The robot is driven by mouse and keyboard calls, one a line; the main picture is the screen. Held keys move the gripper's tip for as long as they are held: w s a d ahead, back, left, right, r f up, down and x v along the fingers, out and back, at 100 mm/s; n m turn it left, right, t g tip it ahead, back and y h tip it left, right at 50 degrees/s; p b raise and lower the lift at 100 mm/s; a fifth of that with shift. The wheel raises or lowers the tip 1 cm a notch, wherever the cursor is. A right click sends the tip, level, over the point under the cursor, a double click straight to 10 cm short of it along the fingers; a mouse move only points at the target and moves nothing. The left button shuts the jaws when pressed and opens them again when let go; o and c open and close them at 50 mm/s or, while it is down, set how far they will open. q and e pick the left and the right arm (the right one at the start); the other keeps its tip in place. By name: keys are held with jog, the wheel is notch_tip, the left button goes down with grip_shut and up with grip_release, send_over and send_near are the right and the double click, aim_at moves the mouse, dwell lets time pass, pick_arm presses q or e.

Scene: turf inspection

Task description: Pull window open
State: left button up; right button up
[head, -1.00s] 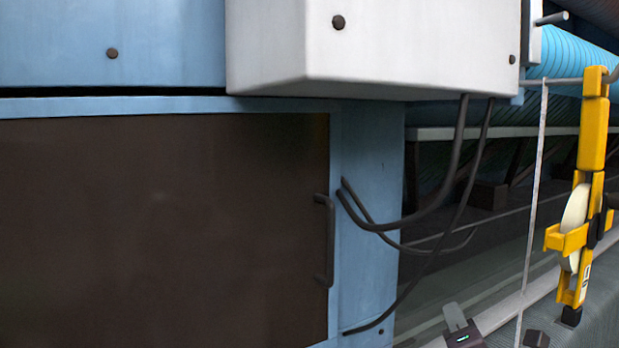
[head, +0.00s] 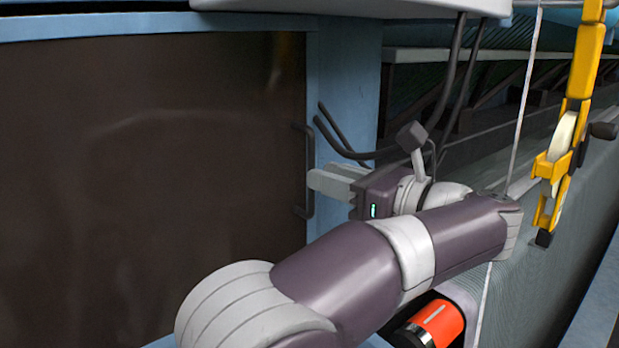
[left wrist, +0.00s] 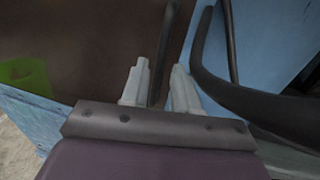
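The window is a dark brown panel (head: 150,170) set in a light blue frame (head: 345,80), on the left in the head view. It looks closed. A dark upright handle (head: 310,145) is on its right edge. My left gripper (head: 325,180) is at the handle, its fingertips partly hiding the middle of it. In the left wrist view the handle (left wrist: 166,45) runs down between the two fingers (left wrist: 160,68), which stand apart. A gap shows beside the handle, so I see no firm grip. My right gripper is not in view.
Black cables (head: 450,85) hang beside the frame, close to my left gripper. A yellow device (head: 584,60) hangs at the right near a thin pale cord (head: 524,90). A green object (left wrist: 25,78) shows at the left in the wrist view.

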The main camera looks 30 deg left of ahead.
aim_at(311, 210)
pick_arm(q)
jog(key=shift+w+a+p, duration=0.2)
jog(key=shift+a+p, duration=0.15)
jog(key=shift+a, duration=0.7)
jog(key=shift+w+a+p, duration=0.15)
jog(key=shift+a+p, duration=0.15)
jog(key=shift+a, duration=0.75)
jog(key=shift+d, duration=0.1)
grip_shut()
